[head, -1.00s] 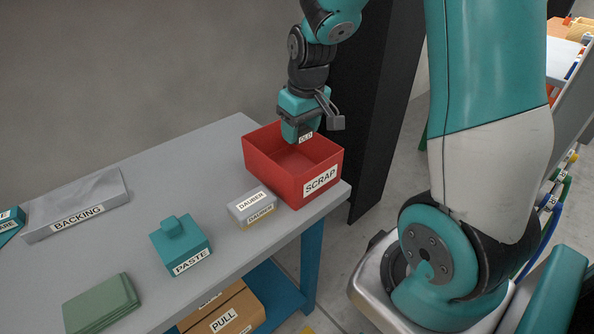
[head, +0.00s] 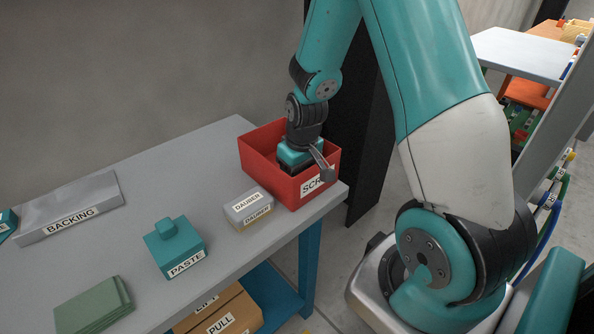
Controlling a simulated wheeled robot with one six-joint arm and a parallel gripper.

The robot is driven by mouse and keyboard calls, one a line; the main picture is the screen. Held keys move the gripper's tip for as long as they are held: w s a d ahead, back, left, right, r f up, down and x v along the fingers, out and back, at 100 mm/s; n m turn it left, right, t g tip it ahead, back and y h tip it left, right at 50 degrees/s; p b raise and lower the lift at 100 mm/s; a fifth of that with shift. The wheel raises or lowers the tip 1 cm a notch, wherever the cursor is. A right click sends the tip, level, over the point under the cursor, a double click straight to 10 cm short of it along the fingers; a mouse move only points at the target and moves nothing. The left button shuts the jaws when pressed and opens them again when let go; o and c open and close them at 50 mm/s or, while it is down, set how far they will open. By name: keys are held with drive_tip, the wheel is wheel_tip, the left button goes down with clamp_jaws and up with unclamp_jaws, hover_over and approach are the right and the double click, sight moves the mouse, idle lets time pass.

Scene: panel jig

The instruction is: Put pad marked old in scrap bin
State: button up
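The red scrap bin (head: 257,155) stands at the right end of the grey table, with a white label on its front partly covered by my gripper. My gripper (head: 297,167) points down inside the bin, its upper body at about rim height. The pad marked old is not visible now; the bin wall and my gripper hide the bin's floor.
The dauber box (head: 248,207) sits close to the bin's left front. The teal paste pot (head: 174,247), green folded cloths (head: 92,303) and grey backing box (head: 70,208) are further left on the table (head: 150,180). Cartons (head: 222,312) lie on the blue shelf below.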

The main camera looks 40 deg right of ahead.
drive_tip(key=shift+f, duration=0.15)
drive_tip(key=o, duration=0.9)
drive_tip(key=shift+r, duration=0.4)
wheel_tip(320, 180, up, 11)
drive_tip(key=s+p, duration=0.1)
drive_tip(key=s, duration=0.1)
drive_tip(key=s+a+r+n+y, duration=0.1)
drive_tip(key=s+a+r+n, duration=0.1)
drive_tip(key=s+a, duration=0.3)
drive_tip(key=s+a+r+n+g+y, duration=0.1)
drive_tip(key=s+a+r, duration=0.3)
drive_tip(key=a, duration=0.6)
drive_tip(key=s+a+r+n+y, duration=0.2)
drive_tip(key=s+a+r+n, duration=0.1)
drive_tip(key=s+a, duration=0.4)
drive_tip(key=shift+s+a+r+n+g, duration=0.3)
drive_tip(key=shift+s+r+g, duration=0.1)
drive_tip(key=shift+s+r, duration=0.2)
